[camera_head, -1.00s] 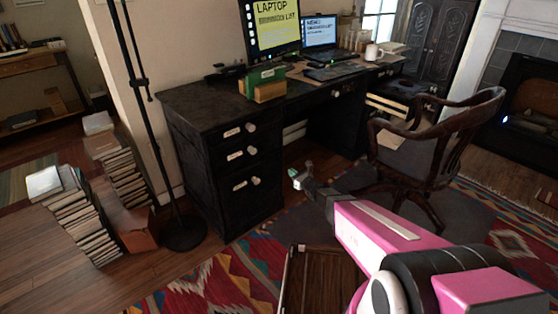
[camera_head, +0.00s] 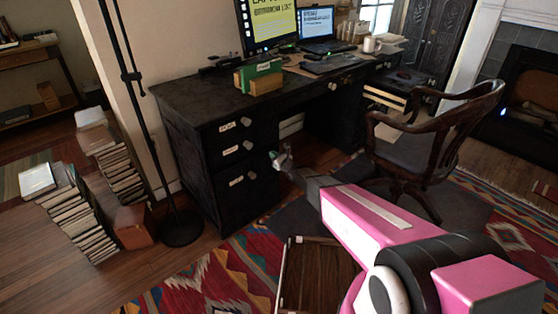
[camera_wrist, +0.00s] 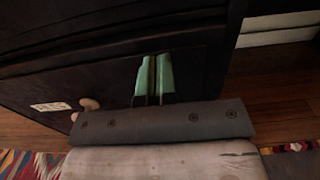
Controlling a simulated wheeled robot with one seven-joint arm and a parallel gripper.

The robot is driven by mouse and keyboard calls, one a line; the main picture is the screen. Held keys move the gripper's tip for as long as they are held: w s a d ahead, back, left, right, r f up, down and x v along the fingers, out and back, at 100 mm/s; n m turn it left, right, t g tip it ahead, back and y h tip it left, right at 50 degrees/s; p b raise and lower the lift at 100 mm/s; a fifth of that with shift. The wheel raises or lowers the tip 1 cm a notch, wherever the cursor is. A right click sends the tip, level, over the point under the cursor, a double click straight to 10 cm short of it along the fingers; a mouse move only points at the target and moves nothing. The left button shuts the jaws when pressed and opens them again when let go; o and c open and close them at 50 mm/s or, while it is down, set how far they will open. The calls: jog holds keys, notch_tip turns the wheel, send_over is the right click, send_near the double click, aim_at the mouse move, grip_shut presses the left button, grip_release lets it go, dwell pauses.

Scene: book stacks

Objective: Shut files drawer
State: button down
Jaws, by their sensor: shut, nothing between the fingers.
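The black desk (camera_head: 175,97) has a left column of labelled drawers with round knobs. The tall bottom drawer (camera_head: 232,205) looks like the files drawer, but its label is too small to read. It appears almost flush; I cannot tell if it stands slightly out. My gripper (camera_head: 277,158) is shut and empty, just right of the drawer column near the bottom drawer's knob. In the wrist view the green fingertips (camera_wrist: 154,76) are together in front of a dark drawer front, right of a pale knob (camera_wrist: 88,104) and a label (camera_wrist: 50,106). Contact cannot be told.
A wooden armchair (camera_head: 435,140) stands at the right. A lamp pole (camera_head: 182,228) and book stacks (camera_head: 75,215) stand left of the desk. A patterned rug (camera_head: 205,280) lies on the floor before the drawers.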

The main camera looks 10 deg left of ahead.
jog(key=shift+w+a, duration=0.4)
jog(key=shift+a, duration=0.05)
jog(key=shift+x, duration=1.1)
